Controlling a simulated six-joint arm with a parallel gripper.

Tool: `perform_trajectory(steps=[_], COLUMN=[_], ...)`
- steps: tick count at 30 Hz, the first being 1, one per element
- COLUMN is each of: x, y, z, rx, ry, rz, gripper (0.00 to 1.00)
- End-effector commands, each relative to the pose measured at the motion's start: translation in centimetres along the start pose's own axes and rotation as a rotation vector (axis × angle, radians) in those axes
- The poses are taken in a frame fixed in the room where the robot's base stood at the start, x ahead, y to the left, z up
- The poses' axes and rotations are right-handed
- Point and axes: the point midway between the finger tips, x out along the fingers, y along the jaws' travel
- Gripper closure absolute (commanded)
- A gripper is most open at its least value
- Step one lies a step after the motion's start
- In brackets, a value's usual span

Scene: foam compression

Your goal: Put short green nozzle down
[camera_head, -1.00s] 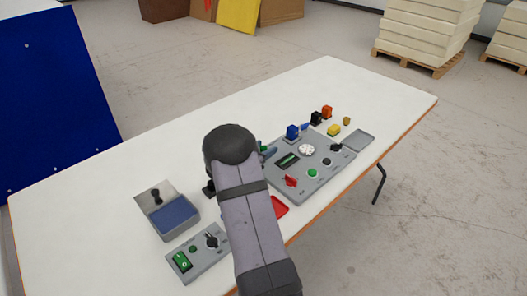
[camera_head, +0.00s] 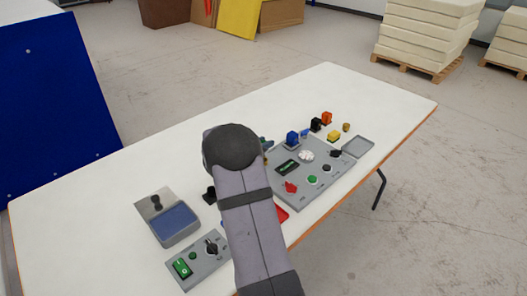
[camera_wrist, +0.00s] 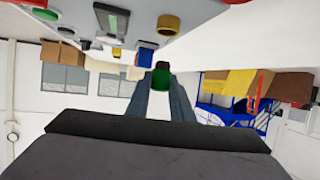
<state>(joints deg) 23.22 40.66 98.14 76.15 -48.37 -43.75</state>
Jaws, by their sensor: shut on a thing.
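The short green nozzle (camera_wrist: 157,80) is held between the two fingertips of my gripper (camera_wrist: 160,88) in the wrist view. Its round green end faces the camera, and a small black part shows just behind it. In the head view my dark rounded wrist hides most of the gripper and the nozzle. Only a bit of a dark finger (camera_head: 267,143) shows at its right, beside the grey control panel. I cannot tell the nozzle's height above the white table (camera_head: 130,155).
The control panel (camera_head: 322,181) carries buttons and a dial. A joystick box (camera_head: 174,225) and switch box (camera_head: 183,268) are left. The far-left tabletop is clear.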

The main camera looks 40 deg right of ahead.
Motion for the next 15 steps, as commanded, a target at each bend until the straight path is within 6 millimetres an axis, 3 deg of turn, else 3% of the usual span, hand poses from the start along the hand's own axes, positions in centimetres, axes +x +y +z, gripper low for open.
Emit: perform_trajectory(steps=[6,15], x=[-1.3,-1.8], y=[0.0,0.1], z=[-3.3,-4.6], rx=[0.003,0.001], ry=[0.002,0.000], rz=[-0.001,0.002], gripper=[1.00,1.00])
